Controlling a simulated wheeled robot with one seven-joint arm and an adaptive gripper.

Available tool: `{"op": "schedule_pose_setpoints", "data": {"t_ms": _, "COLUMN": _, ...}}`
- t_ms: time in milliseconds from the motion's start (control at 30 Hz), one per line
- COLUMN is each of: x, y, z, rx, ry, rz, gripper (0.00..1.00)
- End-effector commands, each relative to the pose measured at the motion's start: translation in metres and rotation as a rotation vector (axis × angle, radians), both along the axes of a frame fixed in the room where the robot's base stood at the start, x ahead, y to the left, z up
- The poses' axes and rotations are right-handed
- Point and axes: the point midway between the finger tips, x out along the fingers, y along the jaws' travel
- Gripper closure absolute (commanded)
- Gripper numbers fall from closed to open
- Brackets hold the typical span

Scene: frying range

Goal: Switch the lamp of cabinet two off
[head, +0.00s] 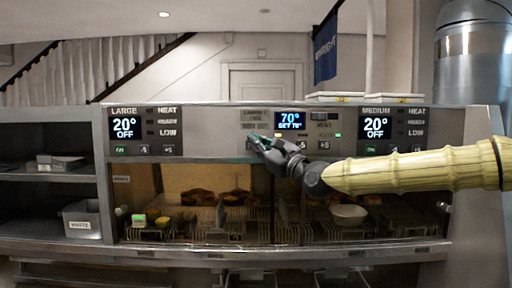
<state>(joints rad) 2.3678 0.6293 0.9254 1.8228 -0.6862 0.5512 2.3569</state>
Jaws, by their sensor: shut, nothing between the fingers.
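The middle control panel (308,122) on the heated cabinet has a blue display (290,120) reading 70° and SET 70°. A small label block (255,117) sits left of the display; its words are too small to read surely. My gripper (256,139) is shut and empty, with its tips in front of the panel's lower left, just below that label. Whether it touches the panel I cannot tell. It hides whatever lies behind it there. A small green light (338,135) shows at the panel's right. The cabinet's inside (190,178) looks warmly lit at the left.
The LARGE panel (124,127) and the MEDIUM panel (375,127) both read 20° OFF. Food and a white bowl (349,214) sit on racks behind the glass. A waste bin (82,220) stands on the left shelf. Pale boxes (335,97) lie on top.

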Motion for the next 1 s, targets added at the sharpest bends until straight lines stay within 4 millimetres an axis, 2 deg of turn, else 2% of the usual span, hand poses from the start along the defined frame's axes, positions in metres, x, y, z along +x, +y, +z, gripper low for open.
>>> {"op": "schedule_pose_setpoints", "data": {"t_ms": 400, "x": 0.001, "y": 0.0, "z": 0.0, "rx": 0.0, "ry": 0.0, "rz": 0.0, "gripper": 1.0}}
{"op": "schedule_pose_setpoints", "data": {"t_ms": 1000, "x": -0.009, "y": 0.0, "z": 0.0, "rx": 0.0, "ry": 0.0, "rz": 0.0, "gripper": 1.0}}
